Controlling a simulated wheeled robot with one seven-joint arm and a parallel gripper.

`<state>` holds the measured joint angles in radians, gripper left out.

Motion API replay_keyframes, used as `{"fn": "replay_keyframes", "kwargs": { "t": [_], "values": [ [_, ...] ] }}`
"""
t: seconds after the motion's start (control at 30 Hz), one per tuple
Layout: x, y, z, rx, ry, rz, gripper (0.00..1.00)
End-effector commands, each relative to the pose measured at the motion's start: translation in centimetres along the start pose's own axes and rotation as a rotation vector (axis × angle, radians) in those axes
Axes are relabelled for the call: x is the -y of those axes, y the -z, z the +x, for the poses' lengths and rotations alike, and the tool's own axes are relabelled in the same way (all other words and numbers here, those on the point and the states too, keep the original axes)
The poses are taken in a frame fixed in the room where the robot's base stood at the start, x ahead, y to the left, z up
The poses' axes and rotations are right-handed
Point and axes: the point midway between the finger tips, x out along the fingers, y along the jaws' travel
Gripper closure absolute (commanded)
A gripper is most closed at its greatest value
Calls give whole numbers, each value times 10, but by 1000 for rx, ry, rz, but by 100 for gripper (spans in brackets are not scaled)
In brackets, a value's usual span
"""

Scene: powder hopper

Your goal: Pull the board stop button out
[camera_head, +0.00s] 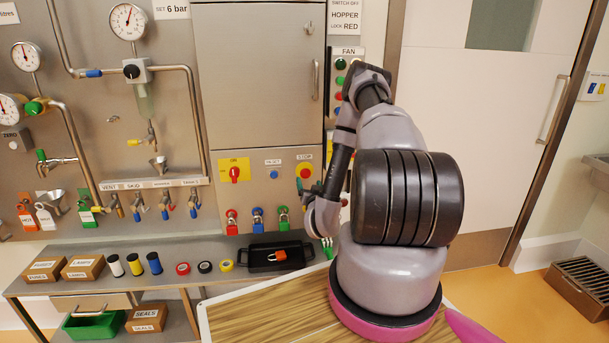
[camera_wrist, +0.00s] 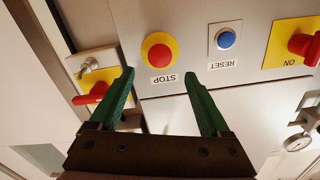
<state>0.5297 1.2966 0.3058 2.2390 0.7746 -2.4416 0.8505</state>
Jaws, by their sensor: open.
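The board stop button is a round red button (camera_wrist: 160,53) on a yellow disc, with a STOP label beside it. It also shows on the steel board in the head view (camera_head: 305,170), left of my arm. In the wrist view, the board appears upside down. My gripper (camera_wrist: 159,74) has two green fingers spread apart with nothing between them. The red button lies just beyond the fingertips, in line with the gap, and no finger appears to touch it. I cannot tell whether the button is in or out. My arm partly hides the board in the head view.
A blue reset button (camera_wrist: 226,40) and a red switch on a yellow plate (camera_wrist: 304,44) are beside the stop button. A red-handled switch (camera_wrist: 92,93) is on the other side. Below the board, a bench holds a black tray (camera_head: 262,262) and several small items.

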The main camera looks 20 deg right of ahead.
Motion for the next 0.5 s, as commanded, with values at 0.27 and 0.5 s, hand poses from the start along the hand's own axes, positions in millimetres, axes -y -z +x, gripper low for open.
{"fn": "replay_keyframes", "kwargs": {
  "t": [0.27,0.5],
  "values": [
    [2,1,54,-3,4,-2,19],
    [0,0,79,-1,2,-1,19]
  ]
}}
